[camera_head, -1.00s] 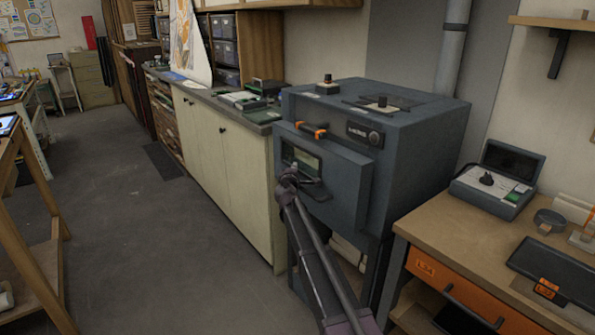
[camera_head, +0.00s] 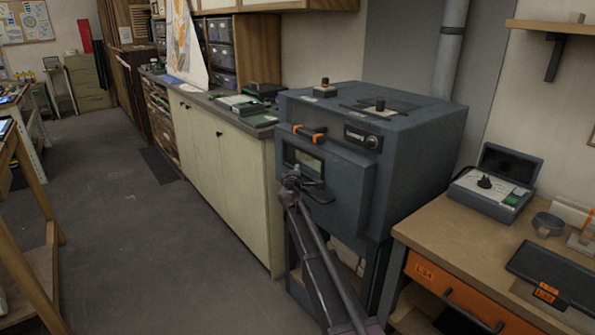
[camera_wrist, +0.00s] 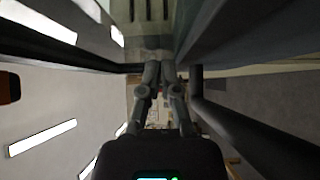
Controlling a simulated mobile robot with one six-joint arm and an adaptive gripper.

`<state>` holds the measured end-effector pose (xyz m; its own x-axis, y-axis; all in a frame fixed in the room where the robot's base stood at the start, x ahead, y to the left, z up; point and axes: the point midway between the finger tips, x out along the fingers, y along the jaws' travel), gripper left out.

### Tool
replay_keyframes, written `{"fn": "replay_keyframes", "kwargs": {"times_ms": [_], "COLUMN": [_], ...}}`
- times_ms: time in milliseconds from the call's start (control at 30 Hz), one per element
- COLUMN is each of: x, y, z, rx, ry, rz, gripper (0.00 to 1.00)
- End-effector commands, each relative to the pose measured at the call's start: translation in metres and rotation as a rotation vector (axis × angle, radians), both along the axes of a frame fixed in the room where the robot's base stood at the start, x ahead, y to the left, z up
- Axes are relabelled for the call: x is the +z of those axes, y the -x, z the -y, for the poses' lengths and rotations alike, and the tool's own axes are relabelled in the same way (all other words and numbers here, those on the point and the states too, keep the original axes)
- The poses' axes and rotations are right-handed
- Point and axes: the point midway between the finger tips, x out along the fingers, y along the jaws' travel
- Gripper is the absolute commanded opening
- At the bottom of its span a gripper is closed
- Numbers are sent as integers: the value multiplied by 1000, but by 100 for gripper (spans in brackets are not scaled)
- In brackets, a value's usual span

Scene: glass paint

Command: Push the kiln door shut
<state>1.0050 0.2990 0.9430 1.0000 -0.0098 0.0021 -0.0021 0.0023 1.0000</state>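The kiln (camera_head: 430,150) is a blue-grey box on legs in the middle of the head view. Its door (camera_head: 347,180) is a thick front panel with a small window (camera_head: 303,160) and a dark bar handle (camera_head: 318,195). The door lies close to the kiln's front; whether a thin gap is left along its edge I cannot tell. My gripper (camera_head: 292,178) is at the door's front, left of the handle and below the window. In the wrist view its fingers (camera_wrist: 160,68) are together with nothing seen between them. Contact with the door is hard to judge.
A workbench (camera_head: 425,235) with an orange drawer (camera_head: 450,291) stands close on the right, carrying an open case (camera_head: 490,190). A cream cabinet (camera_head: 228,180) stands left of the kiln. The floor (camera_head: 150,235) on the left is clear up to a wooden frame (camera_head: 35,185).

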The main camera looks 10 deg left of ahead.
Motion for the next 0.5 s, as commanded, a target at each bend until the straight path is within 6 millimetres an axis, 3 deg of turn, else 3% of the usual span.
{"fn": "replay_keyframes", "kwargs": {"times_ms": [133,367,500], "x": [1,2,2], "y": [2,19,47], "z": [-3,-24,-27], "rx": [-8,-1,3], "ry": [2,1,1], "rz": [1,2,2], "gripper": [0,0,0]}}
